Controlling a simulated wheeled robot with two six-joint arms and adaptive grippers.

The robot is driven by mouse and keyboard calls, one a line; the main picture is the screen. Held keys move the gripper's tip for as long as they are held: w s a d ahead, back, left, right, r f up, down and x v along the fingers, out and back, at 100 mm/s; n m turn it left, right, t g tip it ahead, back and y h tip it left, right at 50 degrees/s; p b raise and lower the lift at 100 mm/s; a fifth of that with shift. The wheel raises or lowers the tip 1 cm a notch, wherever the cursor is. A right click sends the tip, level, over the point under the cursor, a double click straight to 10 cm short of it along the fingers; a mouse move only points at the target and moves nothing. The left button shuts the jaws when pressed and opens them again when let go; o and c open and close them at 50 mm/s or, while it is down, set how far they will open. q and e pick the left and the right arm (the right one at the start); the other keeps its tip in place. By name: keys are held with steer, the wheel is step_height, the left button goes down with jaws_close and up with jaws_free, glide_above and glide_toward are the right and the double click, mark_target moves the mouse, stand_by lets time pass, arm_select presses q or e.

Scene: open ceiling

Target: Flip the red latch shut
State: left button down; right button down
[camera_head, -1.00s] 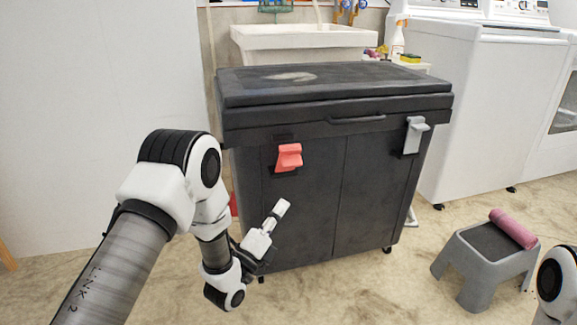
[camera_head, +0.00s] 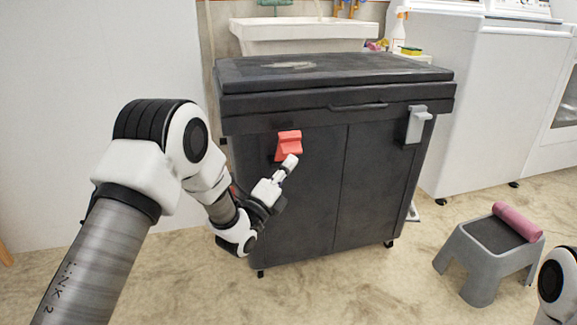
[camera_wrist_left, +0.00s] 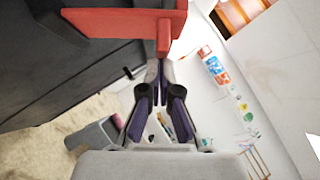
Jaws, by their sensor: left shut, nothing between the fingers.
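The red latch (camera_head: 288,144) is on the left part of the front of a black cabinet (camera_head: 300,220), just under its lid (camera_head: 360,72). In the left wrist view the red latch (camera_wrist_left: 125,22) fills the top, with a red tab hanging toward my fingers. My left gripper (camera_head: 290,162) is shut and empty. Its fingertips are just below the latch in the head view; I cannot tell whether they touch it. They also show in the wrist view (camera_wrist_left: 158,68), close under the red tab. My right gripper is not in view.
A grey latch (camera_head: 417,123) is on the right of the cabinet front. A grey stool (camera_head: 478,265) with a pink roll (camera_head: 517,221) stands on the floor at right. White washers (camera_head: 490,100) and a sink (camera_head: 300,36) are behind. Floor in front of the cabinet is clear.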

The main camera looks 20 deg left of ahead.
mark_target(283, 134)
arm_select(q)
steer(key=shift+w+a+r+n+g+y+p, duration=0.4)
steer(key=shift+r+n+p, duration=0.45)
steer(key=shift+p, duration=1.05)
steer(key=shift+w+a+r+n+g+y+p, duration=0.15)
steer(key=shift+w+r+n+g+y+p, duration=0.45)
steer(key=shift+p, duration=1.35)
steer(key=shift+w+a+r+n+g+y+p, duration=0.25)
steer(key=shift+r+n+g+p, duration=0.35)
steer(key=shift+r+n+p, duration=0.9)
steer(key=shift+w+a+f+g+p, duration=0.25)
steer(key=shift+a+g+p, duration=0.05)
steer(key=shift+p, duration=0.6)
steer(key=shift+w+a, duration=0.15)
steer(key=shift+w, duration=0.15)
steer(key=shift+r+p, duration=0.2)
steer(key=shift+p, duration=0.1)
steer(key=shift+w+a+r, duration=0.1)
steer(key=shift+r, duration=0.05)
